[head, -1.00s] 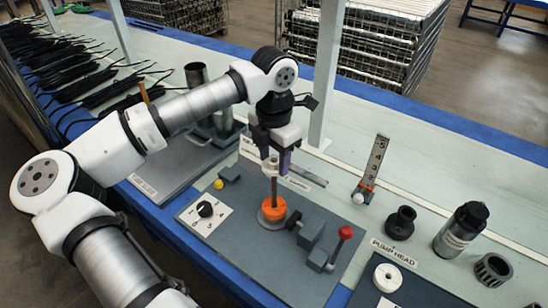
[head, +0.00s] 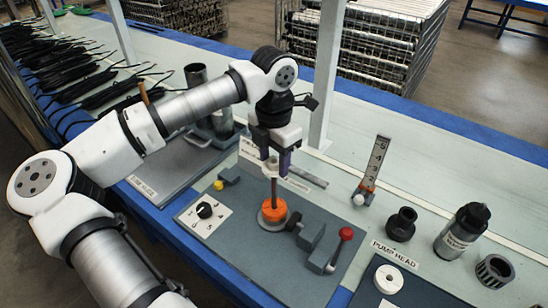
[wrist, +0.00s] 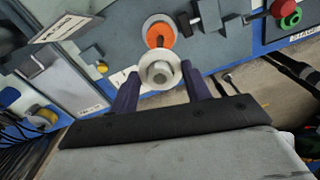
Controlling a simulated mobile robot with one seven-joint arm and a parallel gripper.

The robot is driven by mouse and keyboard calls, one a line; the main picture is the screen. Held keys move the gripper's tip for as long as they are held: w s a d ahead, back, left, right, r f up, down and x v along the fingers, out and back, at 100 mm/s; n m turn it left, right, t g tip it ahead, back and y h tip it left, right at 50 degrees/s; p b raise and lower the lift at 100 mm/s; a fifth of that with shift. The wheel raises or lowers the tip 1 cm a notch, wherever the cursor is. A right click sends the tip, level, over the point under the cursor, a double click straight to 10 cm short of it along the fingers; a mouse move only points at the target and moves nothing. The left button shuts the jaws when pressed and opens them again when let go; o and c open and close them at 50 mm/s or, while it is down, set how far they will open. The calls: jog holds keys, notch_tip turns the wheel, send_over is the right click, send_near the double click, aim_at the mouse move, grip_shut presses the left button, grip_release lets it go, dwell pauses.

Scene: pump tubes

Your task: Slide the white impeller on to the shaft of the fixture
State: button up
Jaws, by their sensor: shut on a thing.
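The white impeller (wrist: 160,72) is a round white part with a raised hub, held between the two dark purple fingers of my gripper (wrist: 160,88). In the head view my gripper (head: 276,160) points down above the fixture (head: 250,238), with a white part of the impeller (head: 270,166) showing between the fingers. The thin upright shaft (head: 274,190) rises from an orange disc (head: 272,211) on the fixture, and its upper end meets the underside of the held impeller. Whether the shaft tip is inside the bore is hidden. The orange disc also shows in the wrist view (wrist: 155,35).
The fixture plate carries a black knob (head: 204,210) and a red-topped lever (head: 345,234).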

jog(key=shift+f+b, duration=1.25)
jog(key=shift+f, duration=0.2)
jog(key=o, duration=1)
jog(key=shift+r, duration=0.1)
notch_tip(320, 180, up, 14)
jog(key=shift+f, duration=0.1)
